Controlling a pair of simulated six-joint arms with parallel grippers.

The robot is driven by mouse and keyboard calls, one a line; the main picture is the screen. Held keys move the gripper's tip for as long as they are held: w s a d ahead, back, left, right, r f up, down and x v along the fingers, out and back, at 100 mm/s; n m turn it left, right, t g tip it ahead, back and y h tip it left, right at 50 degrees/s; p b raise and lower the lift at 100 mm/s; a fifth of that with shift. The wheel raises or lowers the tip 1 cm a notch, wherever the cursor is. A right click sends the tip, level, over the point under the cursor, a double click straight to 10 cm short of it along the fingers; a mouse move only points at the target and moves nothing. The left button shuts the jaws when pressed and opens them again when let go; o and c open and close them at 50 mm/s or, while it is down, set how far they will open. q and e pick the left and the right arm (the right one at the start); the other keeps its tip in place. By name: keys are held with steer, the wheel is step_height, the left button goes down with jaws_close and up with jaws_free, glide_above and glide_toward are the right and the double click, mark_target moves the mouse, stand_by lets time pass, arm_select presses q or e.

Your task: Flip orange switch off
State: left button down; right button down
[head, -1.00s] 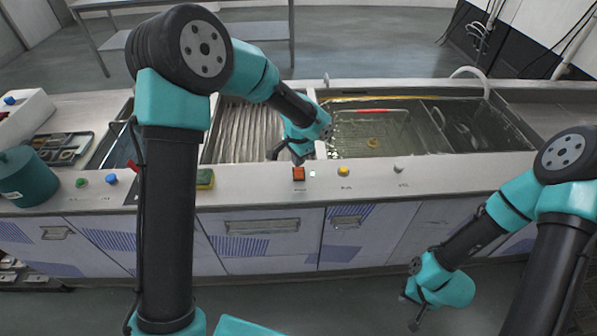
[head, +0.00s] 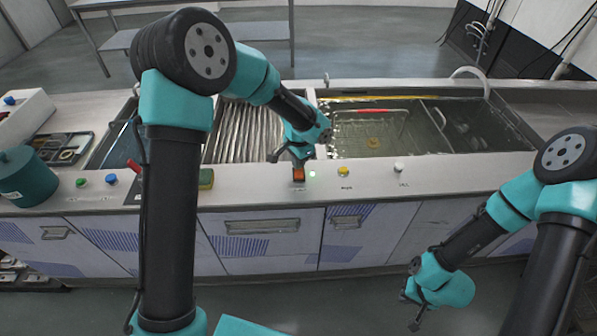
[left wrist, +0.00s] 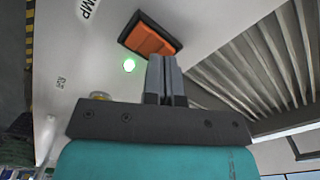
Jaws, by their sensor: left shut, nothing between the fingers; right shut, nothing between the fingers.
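The orange switch (head: 299,175) is a rocker in a dark frame on the front ledge of the tank. It also shows in the left wrist view (left wrist: 152,42), close to the fingertips. A small lamp (head: 312,174) beside the switch glows green, clearly so in the left wrist view (left wrist: 129,65). My left gripper (head: 298,164) is shut and empty, with its fingertips at the far edge of the switch. I cannot tell whether they touch it. My right gripper (head: 409,312) is shut and empty, low in front of the cabinets, far from the switch.
A yellow knob (head: 343,171) and a white knob (head: 398,167) sit right of the switch. A sponge (head: 206,179) lies to its left, with blue (head: 111,178) and green (head: 82,183) knobs further left. The water-filled tank (head: 430,118) is behind the ledge.

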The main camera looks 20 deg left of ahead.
arm_select(q)
steer(key=shift+f, duration=0.65)
stand_by(0.4)
steer(key=shift+r, duration=0.15)
steer(key=shift+r, duration=3.4)
steer(key=shift+a, duration=0.1)
